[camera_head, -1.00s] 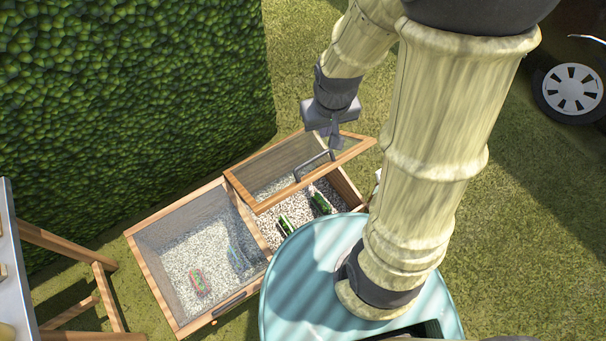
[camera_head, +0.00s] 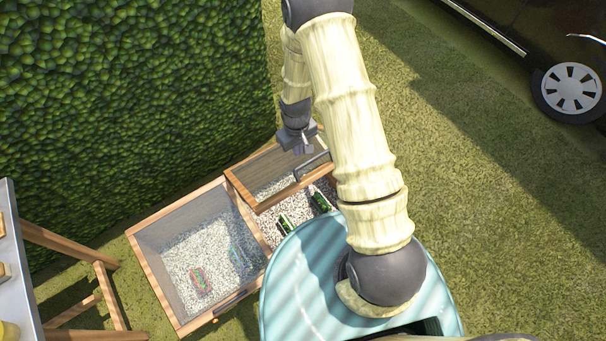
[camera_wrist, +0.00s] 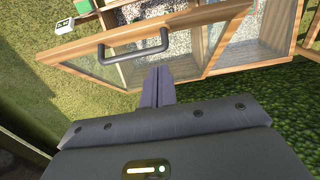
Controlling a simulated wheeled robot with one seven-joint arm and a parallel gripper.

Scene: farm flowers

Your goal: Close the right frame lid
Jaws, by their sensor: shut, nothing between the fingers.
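The right frame lid (camera_head: 268,172) is a wood-edged clear panel, raised at a slant over the right half of the wooden frame box. Its dark handle (camera_head: 312,166) is on the lid's front edge. In the wrist view the lid (camera_wrist: 190,62) and the handle (camera_wrist: 133,46) lie just beyond my fingers. My gripper (camera_head: 302,148) is shut and empty, close to the lid at its far right part; I cannot tell whether it touches. In the wrist view my gripper (camera_wrist: 158,74) has its fingers together, below the handle and apart from it.
The left frame lid (camera_head: 195,245) lies flat and closed over gravel. Green items (camera_head: 320,201) lie on gravel in the right half. A hedge (camera_head: 130,90) stands behind the box. A table (camera_head: 20,270) is at left, and a dark vehicle (camera_head: 560,60) at upper right.

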